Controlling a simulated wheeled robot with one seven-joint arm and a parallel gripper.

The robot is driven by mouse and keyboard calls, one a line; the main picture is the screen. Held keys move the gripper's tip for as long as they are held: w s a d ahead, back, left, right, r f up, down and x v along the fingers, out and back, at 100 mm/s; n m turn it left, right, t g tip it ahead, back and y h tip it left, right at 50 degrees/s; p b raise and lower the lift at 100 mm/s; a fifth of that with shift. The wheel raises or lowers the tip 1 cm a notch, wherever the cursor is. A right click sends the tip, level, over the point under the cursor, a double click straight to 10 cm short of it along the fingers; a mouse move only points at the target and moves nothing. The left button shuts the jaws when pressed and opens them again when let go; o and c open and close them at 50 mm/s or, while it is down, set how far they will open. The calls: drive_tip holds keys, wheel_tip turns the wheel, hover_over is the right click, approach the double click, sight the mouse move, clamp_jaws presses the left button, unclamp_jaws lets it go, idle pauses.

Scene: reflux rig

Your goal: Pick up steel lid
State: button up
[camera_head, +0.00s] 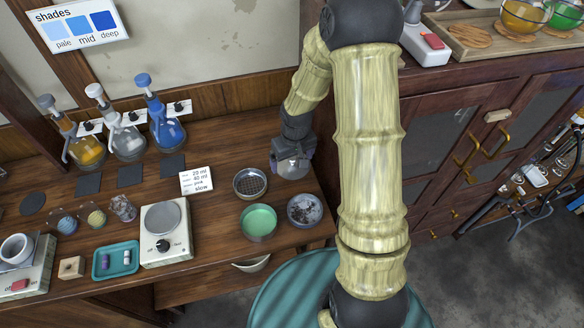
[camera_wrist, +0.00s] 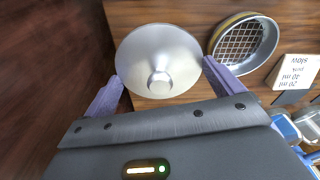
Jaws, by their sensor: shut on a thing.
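The steel lid (camera_wrist: 157,58) is a pale, round, slightly domed disc with a small knob at its centre. In the wrist view my gripper (camera_wrist: 163,84) has one finger at each side of the lid's lower part, shut on it, with the knob side facing the camera. In the head view my gripper (camera_head: 291,158) is over the right part of the wooden bench, and the lid (camera_head: 293,169) shows just below it, partly covered by the gripper. I cannot tell whether the lid touches the bench.
A round dish with mesh (camera_head: 250,183) stands beside the lid. A green bowl (camera_head: 258,222) and a bowl of dark bits (camera_head: 304,210) are nearer the front. A note card (camera_head: 196,180), a hotplate (camera_head: 166,234) and flasks on the wall side (camera_head: 166,131) are to the left.

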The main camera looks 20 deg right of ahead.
wheel_tip(320, 180, up, 4)
drive_tip(key=shift+f, duration=0.1)
idle(0.6)
drive_tip(key=shift+r+p, duration=1.8)
drive_tip(key=shift+r, duration=0.3)
drive_tip(key=shift+a+f, duration=0.1)
